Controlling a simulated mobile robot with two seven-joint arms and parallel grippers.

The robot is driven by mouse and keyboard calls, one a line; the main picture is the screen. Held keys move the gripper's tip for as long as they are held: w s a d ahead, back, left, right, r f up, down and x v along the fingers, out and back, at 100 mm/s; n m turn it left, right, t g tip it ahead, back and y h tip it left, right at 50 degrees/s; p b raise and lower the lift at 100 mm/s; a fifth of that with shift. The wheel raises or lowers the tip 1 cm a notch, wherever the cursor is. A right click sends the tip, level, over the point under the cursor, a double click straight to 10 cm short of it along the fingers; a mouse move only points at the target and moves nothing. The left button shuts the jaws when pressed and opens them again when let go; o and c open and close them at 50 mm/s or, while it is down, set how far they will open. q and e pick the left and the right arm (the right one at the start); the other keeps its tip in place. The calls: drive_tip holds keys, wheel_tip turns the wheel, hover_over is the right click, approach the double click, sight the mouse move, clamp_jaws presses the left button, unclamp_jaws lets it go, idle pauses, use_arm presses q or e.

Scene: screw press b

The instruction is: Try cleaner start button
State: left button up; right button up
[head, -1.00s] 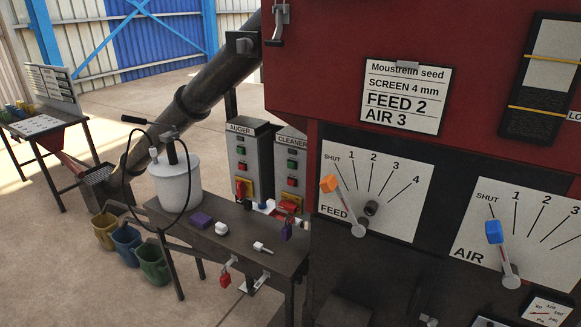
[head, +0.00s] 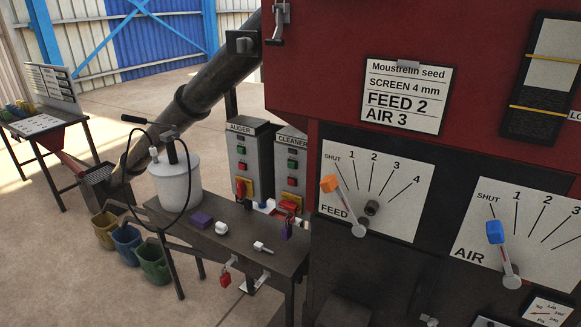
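The cleaner control box (head: 291,158) is a grey box labelled CLEANER, standing behind the dark bench and left of the red machine. Its green button (head: 292,166) sits above a red button (head: 291,182). Below them is a red rotary handle (head: 290,204) on a yellow plate. A purple padlock (head: 287,231) hangs near that handle; whether it is locked through it cannot be told. The similar auger box (head: 248,150) stands to the left, with its own green and red buttons and red handle. Neither of my grippers is in view.
The dark bench (head: 215,241) holds a white pressure pot (head: 177,180), a purple block (head: 202,220) and small white items. A red padlock (head: 226,279) hangs at its front edge. The feed lever (head: 344,207) and air lever (head: 502,255) both point at SHUT.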

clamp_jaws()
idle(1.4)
